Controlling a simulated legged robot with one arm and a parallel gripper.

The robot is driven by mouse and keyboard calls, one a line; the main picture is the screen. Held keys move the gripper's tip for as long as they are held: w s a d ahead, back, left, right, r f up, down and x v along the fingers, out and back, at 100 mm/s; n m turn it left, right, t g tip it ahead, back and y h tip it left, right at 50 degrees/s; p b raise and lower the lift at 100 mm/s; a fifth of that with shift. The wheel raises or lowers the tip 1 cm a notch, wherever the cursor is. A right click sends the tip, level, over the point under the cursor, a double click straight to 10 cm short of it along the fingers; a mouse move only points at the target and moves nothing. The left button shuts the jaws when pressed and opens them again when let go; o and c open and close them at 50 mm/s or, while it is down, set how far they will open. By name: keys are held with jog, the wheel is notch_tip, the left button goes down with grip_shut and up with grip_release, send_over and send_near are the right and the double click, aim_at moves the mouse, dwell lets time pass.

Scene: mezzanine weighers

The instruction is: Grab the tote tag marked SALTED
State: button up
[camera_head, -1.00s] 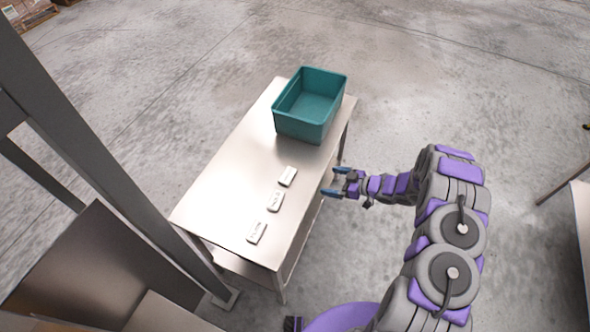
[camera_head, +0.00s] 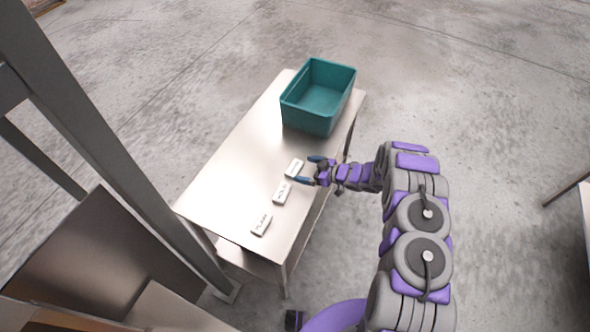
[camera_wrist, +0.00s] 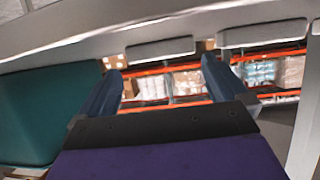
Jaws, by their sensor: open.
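Three small white tags lie in a row on a metal table. The far tag (camera_head: 294,168) is nearest the tote, the middle tag (camera_head: 282,193) shows dark lettering, and the near tag (camera_head: 262,224) seems to read PLAIN. I cannot make out SALTED on any of them. My gripper (camera_head: 308,170) is open and empty at the table's right edge, its fingers pointing at the far tag. In the wrist view, one pale tag (camera_wrist: 160,47) shows ahead between the open fingers (camera_wrist: 162,68), and another tag (camera_wrist: 262,33) is to the right.
A teal tote (camera_head: 318,98) stands at the table's far end; it also fills the left of the wrist view (camera_wrist: 45,115). The metal table (camera_head: 225,190) is otherwise bare. A grey post (camera_head: 110,150) rises at left. Shelves with boxes (camera_wrist: 185,82) show behind.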

aim_at(297, 168)
jog(key=b+x, duration=0.1)
jog(key=x, duration=0.3)
jog(key=shift+a+f, duration=0.25)
jog(key=shift+a, duration=0.05)
jog(key=shift+d, duration=0.2)
jog(key=shift+c, duration=0.4)
jog(key=shift+a, duration=0.2)
jog(key=c, duration=0.6)
